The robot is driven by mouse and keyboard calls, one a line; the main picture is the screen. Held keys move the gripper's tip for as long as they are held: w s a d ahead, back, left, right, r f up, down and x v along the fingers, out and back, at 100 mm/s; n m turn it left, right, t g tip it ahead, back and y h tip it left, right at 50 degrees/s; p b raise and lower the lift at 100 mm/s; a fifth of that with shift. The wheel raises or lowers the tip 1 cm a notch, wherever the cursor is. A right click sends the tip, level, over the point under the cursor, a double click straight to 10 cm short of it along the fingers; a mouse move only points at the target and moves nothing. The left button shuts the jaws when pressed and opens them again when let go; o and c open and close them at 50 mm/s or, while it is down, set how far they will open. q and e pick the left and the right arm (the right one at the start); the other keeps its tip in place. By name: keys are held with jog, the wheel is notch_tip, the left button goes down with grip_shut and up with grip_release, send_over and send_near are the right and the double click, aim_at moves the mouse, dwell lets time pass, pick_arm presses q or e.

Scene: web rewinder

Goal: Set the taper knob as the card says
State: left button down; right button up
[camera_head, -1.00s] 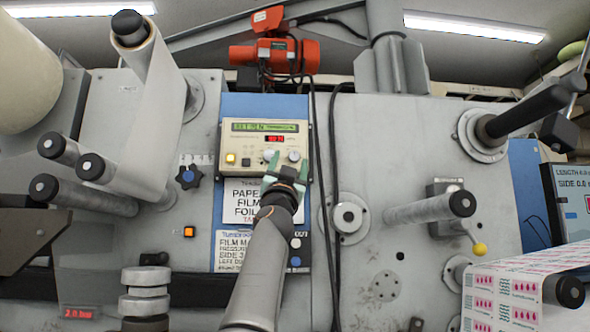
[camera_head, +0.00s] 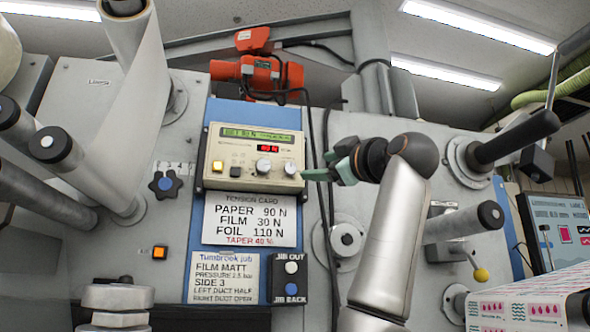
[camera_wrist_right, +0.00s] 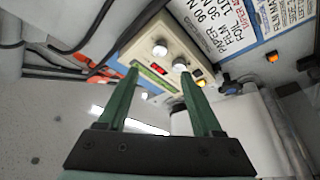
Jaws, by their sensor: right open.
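The tension panel (camera_head: 230,152) is a cream box with a green display (camera_head: 258,134), a small red readout and two round knobs. One knob (camera_head: 263,165) is left of the other, right-hand knob (camera_head: 290,168). Their labels and pointers are too small to read, so I cannot tell which is the taper knob. The tension card (camera_head: 249,219) below reads paper 90 N, film 30 N, foil 110 N, taper 40 %. My right gripper (camera_head: 318,165) is open and empty, just right of the right-hand knob. In the wrist view both knobs show beyond its green fingers (camera_wrist_right: 160,72). My left gripper is out of view.
A job card (camera_head: 223,277) for film matt hangs below, beside a jib button box (camera_head: 290,279). A blue star knob (camera_head: 165,184) and a lit orange button (camera_head: 160,252) are to the left. Black cables (camera_head: 325,225) hang right of the panel. A roller (camera_head: 460,222) sticks out further right.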

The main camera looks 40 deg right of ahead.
aim_at(291, 168)
jog(key=p+x, duration=0.5)
jog(key=x, duration=0.4)
jog(key=shift+w+r, duration=0.2)
jog(key=shift+w, duration=0.2)
jog(key=shift+w+d+p, duration=0.2)
jog(key=shift+w+p, duration=0.2)
jog(key=shift+w, duration=0.4)
grip_shut()
